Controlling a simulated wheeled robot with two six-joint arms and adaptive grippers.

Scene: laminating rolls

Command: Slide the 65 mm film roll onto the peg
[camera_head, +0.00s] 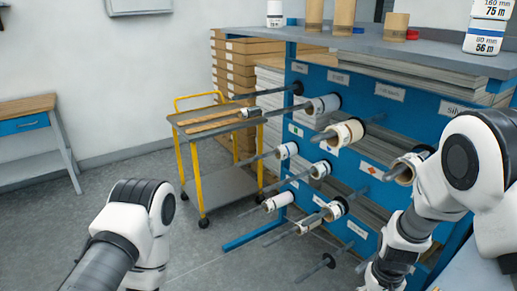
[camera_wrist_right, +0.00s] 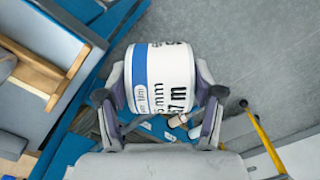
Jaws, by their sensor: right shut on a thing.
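In the right wrist view, a white film roll (camera_wrist_right: 160,75) with a blue stripe and black print, partly legible as "5 mm" and "57 m", sits between my fingers. My right gripper (camera_wrist_right: 162,104) is shut on it, one finger on each side. In the head view, the right arm stands at the right, and I cannot make out its gripper or the held roll. The blue rack (camera_head: 312,92) carries several dark pegs pointing out to the left. An upper-left peg (camera_head: 262,93) looks bare; others bear rolls, such as a cream roll (camera_head: 348,132). My left gripper is outside the views.
A yellow-framed cart (camera_head: 181,160) stands left of the rack, near stacked cardboard boxes (camera_head: 232,70). The rack top (camera_head: 400,52) holds cardboard tubes and labelled rolls. A wooden-topped bench (camera_head: 25,105) stands far left. Open grey floor (camera_head: 60,210) lies between.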

